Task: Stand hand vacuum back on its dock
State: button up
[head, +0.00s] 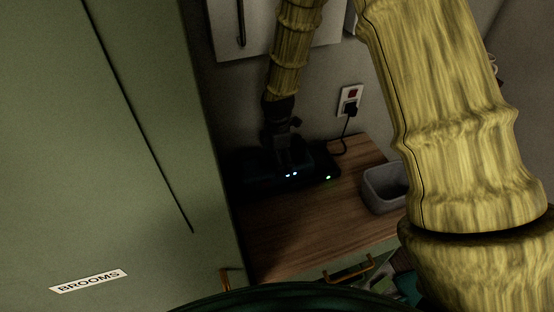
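My gripper (284,152) is dark and points down over the far left part of a wooden counter, close to the wall. Directly beneath and around its fingers is a dark, low shape (262,168), which may be the hand vacuum; its outline is lost in shadow. Two small bluish-white lights show just by the fingertips. A black dock (325,172) with a green light sits at the right end of this dark shape, and a cord runs from it to the wall. I cannot tell whether the fingers are closed on anything, or whether vacuum and dock touch.
A grey open bin (385,188) stands on the wooden counter (318,222), right of the dock. A wall socket (350,100) holds a black plug. A green cabinet door (95,190) labelled BROOMS fills the left side. Bare counter lies in front of the dock.

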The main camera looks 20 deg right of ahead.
jog(key=shift+r, duration=3.45)
